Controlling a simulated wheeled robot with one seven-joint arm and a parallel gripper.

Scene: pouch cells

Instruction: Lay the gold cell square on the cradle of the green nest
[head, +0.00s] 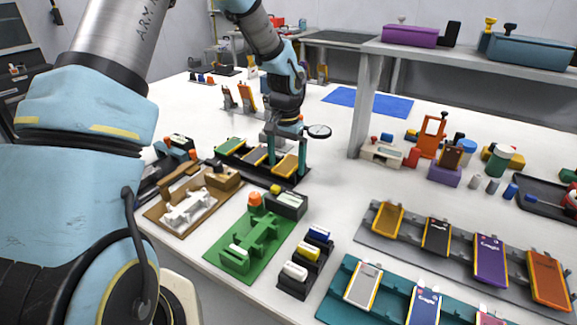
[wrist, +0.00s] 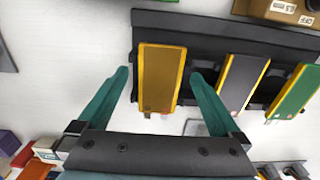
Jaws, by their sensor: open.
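A gold cell (head: 286,164) with a yellow-orange border lies tilted in the near end of a black rack. In the wrist view the gold cell (wrist: 161,75) sits between the teal fingers of my gripper (wrist: 159,78), with a gap on each side. My gripper (head: 288,158) is open and empty over that end of the rack. The green nest (head: 262,243) stands on the white table nearer the camera, with an orange knob and a white label. Its cradle looks empty. The cell's underside is hidden.
The black rack (wrist: 222,25) also holds a grey cell (wrist: 242,82) and a green cell (wrist: 297,92). A brown nest (head: 160,220) with a white cradle stands left of the green nest. Black label blocks (head: 291,284) stand to its right. A grey rack (head: 372,236) holds more cells, one gold.

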